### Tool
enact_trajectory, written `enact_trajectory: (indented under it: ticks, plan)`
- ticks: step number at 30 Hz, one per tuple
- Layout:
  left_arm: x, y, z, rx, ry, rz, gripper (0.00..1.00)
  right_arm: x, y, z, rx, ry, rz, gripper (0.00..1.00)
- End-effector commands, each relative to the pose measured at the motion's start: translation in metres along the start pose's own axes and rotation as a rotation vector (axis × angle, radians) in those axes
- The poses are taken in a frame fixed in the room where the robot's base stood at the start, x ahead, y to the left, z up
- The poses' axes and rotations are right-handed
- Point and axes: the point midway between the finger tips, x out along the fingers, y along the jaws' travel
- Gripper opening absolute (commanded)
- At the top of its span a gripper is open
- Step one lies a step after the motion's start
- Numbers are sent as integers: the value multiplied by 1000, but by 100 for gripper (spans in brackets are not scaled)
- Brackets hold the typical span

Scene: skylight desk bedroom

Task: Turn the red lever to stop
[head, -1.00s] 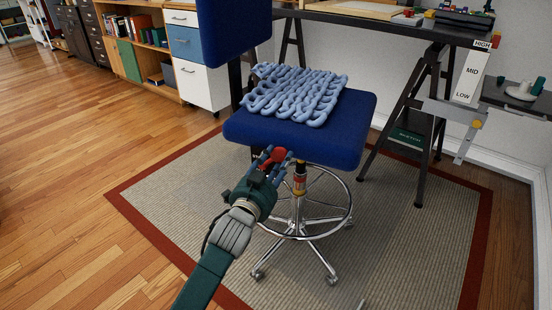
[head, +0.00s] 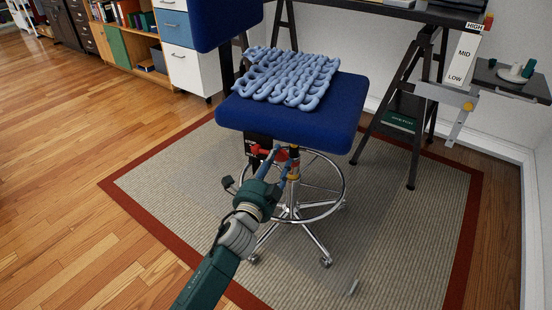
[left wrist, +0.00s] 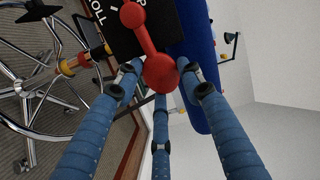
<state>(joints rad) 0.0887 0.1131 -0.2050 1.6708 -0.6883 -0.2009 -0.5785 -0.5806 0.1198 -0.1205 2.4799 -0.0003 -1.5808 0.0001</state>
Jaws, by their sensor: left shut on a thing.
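The red lever (head: 260,151) sits under the blue seat of a swivel chair (head: 300,121). In the left wrist view it is a red arm with a round knob (left wrist: 160,73), mounted on a black plate (left wrist: 112,27) with white lettering that reads partly "ROLL". The rest of the lettering is hidden or cropped, so I cannot read a stop mark. My left gripper (head: 279,160) reaches under the seat's front edge, its blue fingers shut around the knob. My right gripper is not in view.
A blue knitted pad (head: 290,77) lies on the seat. The chrome foot ring (head: 330,205) and wheeled base stand close to my left arm on a red-bordered rug (head: 180,185). A black trestle desk (head: 415,12) is behind; open wooden floor is at left.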

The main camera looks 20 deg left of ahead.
Motion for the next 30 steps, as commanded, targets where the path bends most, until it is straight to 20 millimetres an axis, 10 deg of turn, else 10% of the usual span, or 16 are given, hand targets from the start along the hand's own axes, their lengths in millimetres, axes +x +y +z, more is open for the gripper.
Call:
enact_trajectory:
  ticks: [21, 22, 24, 30]
  plan:
    - [1, 0, 1, 83, 2, -10, 0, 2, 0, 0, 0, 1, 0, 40]
    - [1, 0, 1, 83, 3, -11, 42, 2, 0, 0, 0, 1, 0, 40]
    - [1, 0, 1, 82, 3, -10, 54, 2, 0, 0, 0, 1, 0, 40]
    - [1, 2, 1, 79, 3, -7, 54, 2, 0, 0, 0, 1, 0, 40]
